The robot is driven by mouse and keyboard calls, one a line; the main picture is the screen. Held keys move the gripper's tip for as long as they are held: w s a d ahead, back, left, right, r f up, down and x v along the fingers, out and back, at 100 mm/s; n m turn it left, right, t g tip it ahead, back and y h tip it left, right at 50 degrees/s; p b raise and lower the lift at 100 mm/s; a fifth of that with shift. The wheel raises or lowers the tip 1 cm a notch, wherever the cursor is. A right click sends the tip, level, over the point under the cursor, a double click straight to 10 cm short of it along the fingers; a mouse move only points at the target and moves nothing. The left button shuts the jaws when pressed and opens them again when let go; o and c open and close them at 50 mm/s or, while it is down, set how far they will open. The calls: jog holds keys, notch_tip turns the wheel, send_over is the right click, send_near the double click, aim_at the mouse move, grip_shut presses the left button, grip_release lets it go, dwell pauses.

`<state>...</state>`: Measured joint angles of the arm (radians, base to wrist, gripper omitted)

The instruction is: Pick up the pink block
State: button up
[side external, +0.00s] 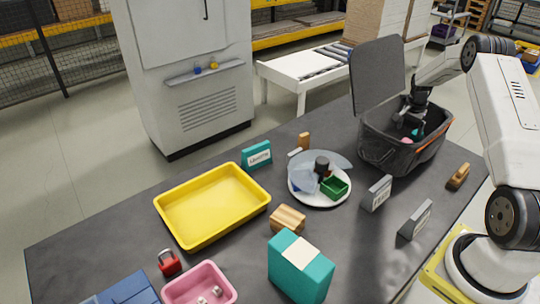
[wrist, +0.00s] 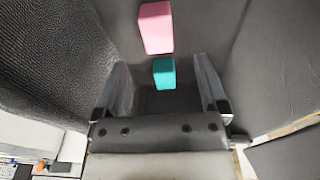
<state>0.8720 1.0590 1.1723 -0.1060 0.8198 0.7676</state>
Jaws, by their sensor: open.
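The pink block (wrist: 156,28) lies inside the dark open bag (side external: 378,151), which has a raised lid. In the wrist view it is just beyond a teal block (wrist: 164,73). A small pink patch of it shows in the side view (side external: 406,140), and the rest is hidden by the bag wall. My gripper (wrist: 160,64) is open, with one finger on each side of the teal block in the picture. The pink block is ahead of the fingertips and not between them. In the side view my gripper (side external: 413,122) reaches down into the bag.
The bag's walls rise close around my gripper, and its lid (side external: 378,75) stands up at the back left. Grey label stands (side external: 377,193) and a wooden-handled item (side external: 458,176) are near the bag. A plate (side external: 310,198) and yellow tray (side external: 212,205) lie further left.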

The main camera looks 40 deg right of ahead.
aim_at(406, 141)
jog(key=shift+f, duration=0.75)
jog(key=shift+f, duration=0.1)
jog(key=shift+s+d+f, duration=0.1)
jog(key=shift+d+f, duration=0.05)
jog(key=shift+f, duration=1.1)
jog(key=shift+d+f, duration=0.1)
jog(key=shift+f, duration=1.15)
grip_shut()
